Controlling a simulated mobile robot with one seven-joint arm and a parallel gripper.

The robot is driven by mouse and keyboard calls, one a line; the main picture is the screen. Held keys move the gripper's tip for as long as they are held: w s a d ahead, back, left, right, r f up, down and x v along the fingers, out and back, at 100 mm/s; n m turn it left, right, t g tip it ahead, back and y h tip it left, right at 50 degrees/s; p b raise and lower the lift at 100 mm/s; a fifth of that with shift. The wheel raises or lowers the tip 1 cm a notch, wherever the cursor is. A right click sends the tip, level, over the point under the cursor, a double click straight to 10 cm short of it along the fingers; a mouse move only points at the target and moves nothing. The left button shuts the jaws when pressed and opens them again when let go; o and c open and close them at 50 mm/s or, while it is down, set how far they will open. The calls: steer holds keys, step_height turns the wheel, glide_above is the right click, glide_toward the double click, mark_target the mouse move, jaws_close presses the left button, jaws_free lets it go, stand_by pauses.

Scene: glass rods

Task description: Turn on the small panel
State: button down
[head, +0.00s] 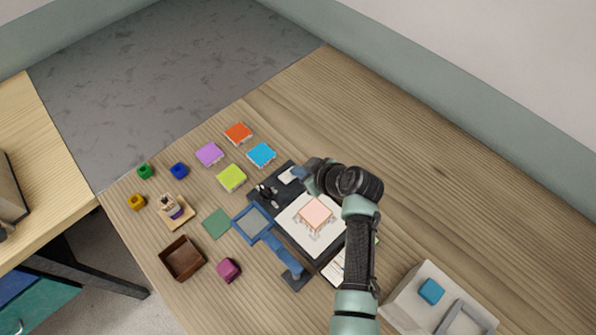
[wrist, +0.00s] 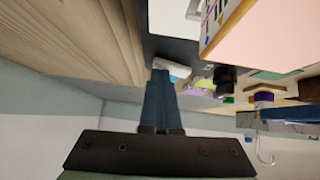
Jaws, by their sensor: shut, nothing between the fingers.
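A black base (head: 283,242) carries a white panel (head: 296,238), which I take to be the small panel. A pink-topped square piece (head: 315,213) covers much of it and looms close at the upper right of the wrist view (wrist: 275,38). A small white rocker-like part (head: 289,175) sits at the base's far corner. My gripper (head: 303,172) is shut and empty beside that corner. In the wrist view its blue fingers (wrist: 164,74) reach the white part (wrist: 172,67); I cannot tell whether they touch. Whether the panel is lit is unclear.
A blue square frame on an arm (head: 269,237) overhangs the base's left side. Colored tiles (head: 232,178), small blocks, a figure stand (head: 178,213) and a brown box (head: 182,270) lie left. A grey tray (head: 408,309) stands lower right. The wood at upper right is clear.

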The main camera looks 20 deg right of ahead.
steer(key=shift+s+a+f, duration=0.1)
steer(key=shift+a+f, duration=0.05)
steer(key=shift+s+a+p, duration=0.25)
steer(key=shift+a+p, duration=0.25)
steer(key=shift+a, duration=0.25)
